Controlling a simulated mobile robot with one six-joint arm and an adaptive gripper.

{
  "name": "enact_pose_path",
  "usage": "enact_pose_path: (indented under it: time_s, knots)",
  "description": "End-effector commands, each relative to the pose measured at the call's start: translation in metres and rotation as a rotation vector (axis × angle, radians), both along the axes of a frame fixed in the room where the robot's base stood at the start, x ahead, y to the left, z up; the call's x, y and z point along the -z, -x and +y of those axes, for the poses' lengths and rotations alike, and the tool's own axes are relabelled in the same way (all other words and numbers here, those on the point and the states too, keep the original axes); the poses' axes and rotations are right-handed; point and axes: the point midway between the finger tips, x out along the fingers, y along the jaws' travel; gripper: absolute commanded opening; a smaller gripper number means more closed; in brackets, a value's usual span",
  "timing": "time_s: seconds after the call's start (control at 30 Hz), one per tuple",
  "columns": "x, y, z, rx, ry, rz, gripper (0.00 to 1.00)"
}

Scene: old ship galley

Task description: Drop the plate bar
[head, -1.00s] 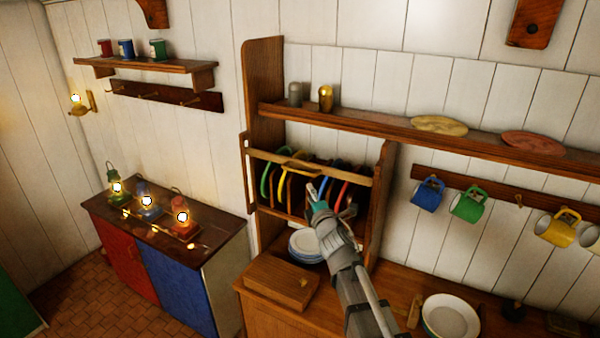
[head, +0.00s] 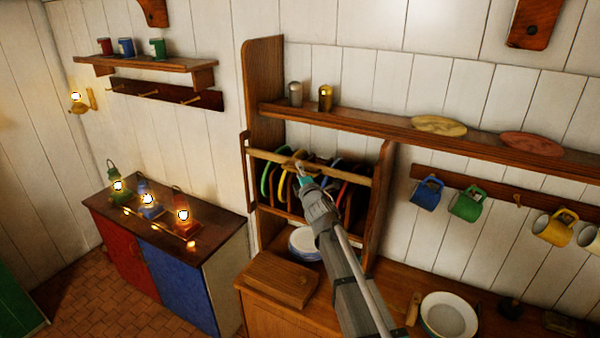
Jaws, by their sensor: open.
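The plate bar (head: 334,172) is a light wooden rail running across the front of the plate rack. It has a raised wooden grip near its middle. Several coloured plates, among them a green plate (head: 266,181) and a yellow plate (head: 281,186), stand on edge behind it. My gripper (head: 299,169) is open at the bar's middle, by the grip. The fingertips overlap the bar in the picture; I cannot tell whether they touch it. My arm hides the lower right part of the rack.
A shelf (head: 400,127) with two shakers and two flat plates runs above. Mugs hang at the right. Stacked plates (head: 304,243), a wooden box (head: 281,278) and a bowl (head: 449,316) are on the counter. Three lit lanterns stand on the left cabinet (head: 180,275).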

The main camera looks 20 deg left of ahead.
Motion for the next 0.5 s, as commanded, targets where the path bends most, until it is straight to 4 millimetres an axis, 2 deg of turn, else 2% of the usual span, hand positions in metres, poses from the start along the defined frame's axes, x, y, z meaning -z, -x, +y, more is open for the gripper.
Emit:
enact_pose_path:
  time_s: [0.2,0.27,0.5]
  knots:
    - [0.0000,0.0001,-0.0001,0.000,0.000,0.000,0.54]
    - [0.0000,0.0001,-0.0001,0.000,0.000,0.000,0.45]
    - [0.0000,0.0001,-0.0002,0.000,0.000,0.000,0.00]
